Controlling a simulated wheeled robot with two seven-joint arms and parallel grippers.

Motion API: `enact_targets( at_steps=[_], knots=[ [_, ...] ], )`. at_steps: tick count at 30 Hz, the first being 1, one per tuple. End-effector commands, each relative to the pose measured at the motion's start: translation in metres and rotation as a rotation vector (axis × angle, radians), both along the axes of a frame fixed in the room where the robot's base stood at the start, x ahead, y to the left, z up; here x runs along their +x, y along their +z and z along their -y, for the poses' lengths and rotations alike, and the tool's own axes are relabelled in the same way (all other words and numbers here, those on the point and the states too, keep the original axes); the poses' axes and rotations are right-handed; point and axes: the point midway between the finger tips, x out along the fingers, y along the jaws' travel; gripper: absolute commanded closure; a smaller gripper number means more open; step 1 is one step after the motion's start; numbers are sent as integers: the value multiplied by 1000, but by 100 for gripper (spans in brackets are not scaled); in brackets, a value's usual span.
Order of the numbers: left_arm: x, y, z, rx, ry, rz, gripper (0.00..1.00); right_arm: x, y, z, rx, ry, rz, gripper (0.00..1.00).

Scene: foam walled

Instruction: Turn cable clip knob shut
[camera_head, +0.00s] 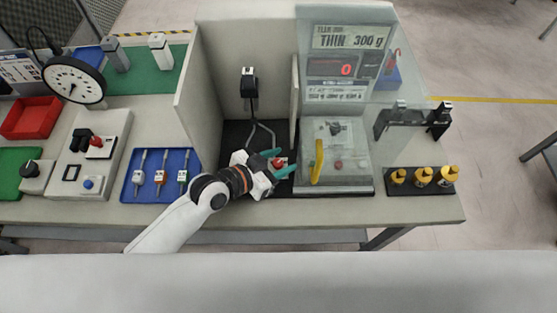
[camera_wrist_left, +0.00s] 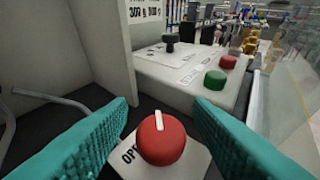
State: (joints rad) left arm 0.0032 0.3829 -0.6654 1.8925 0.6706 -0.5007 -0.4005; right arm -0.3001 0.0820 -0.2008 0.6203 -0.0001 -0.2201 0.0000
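The cable clip knob (camera_wrist_left: 161,138) is a red round knob with a white pointer line on a pale plate in the left wrist view. Lettering that begins "OPE" shows on the plate left of it, and the pointer line points away from the camera. In the head view the knob (camera_head: 280,162) is a small red spot by the left gripper. My left gripper (camera_head: 279,164) is open, its two teal fingers (camera_wrist_left: 85,140) on either side of the knob. I cannot tell whether they touch it. My right gripper is not in view.
Foam walls (camera_head: 196,85) stand left and behind. A grey cable (camera_head: 268,130) runs down behind the gripper. To the right, a machine base (camera_head: 345,180) carries red and green buttons and a yellow handle (camera_head: 317,160). A blue tray (camera_head: 130,188) with screwdrivers lies left.

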Motion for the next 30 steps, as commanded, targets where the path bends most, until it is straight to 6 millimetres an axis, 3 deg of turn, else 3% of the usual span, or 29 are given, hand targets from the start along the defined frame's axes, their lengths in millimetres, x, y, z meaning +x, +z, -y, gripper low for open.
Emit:
enact_targets(
  at_steps=[11,24,30],
  knots=[
    [-5,0,-6,3,0,-2,53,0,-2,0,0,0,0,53],
    [-53,31,-68,6,-3,-2,53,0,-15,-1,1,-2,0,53],
    [-65,41,-84,2,0,-2,53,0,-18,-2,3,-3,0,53]
  ],
)
